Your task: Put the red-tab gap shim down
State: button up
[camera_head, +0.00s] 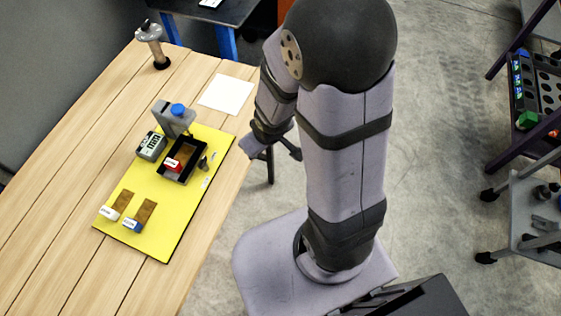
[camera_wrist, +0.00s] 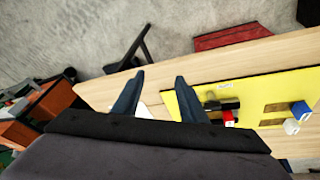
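The red-tab gap shim (camera_head: 172,164) lies in a black open tray (camera_head: 187,174) on the yellow mat (camera_head: 178,218). Its red tab also shows in the wrist view (camera_wrist: 228,117), at the right. My gripper (camera_wrist: 158,84) is open, with its two fingers apart and nothing held between them. In the head view my gripper is off the mat's right side, near the table edge, apart from the shim. A white-tab shim (camera_head: 111,212) and a blue-tab shim (camera_head: 134,223) lie on the near part of the mat.
A grey block with a blue knob (camera_head: 178,110) stands behind the tray, with a small grey device (camera_head: 151,146) to its left. A white sheet (camera_head: 227,94) lies beyond the mat. A post (camera_head: 151,40) stands at the far end. The wooden table's left side is clear.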

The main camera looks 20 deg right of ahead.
jog(key=s+r+m+g, duration=0.3)
jog(key=s+r, duration=0.3)
jog(key=s, duration=0.4)
jog(key=shift+s+d+r+g, duration=0.15)
jog(key=shift+d+r+g, duration=0.2)
jog(key=shift+r+g, duration=0.05)
dwell(1.6)
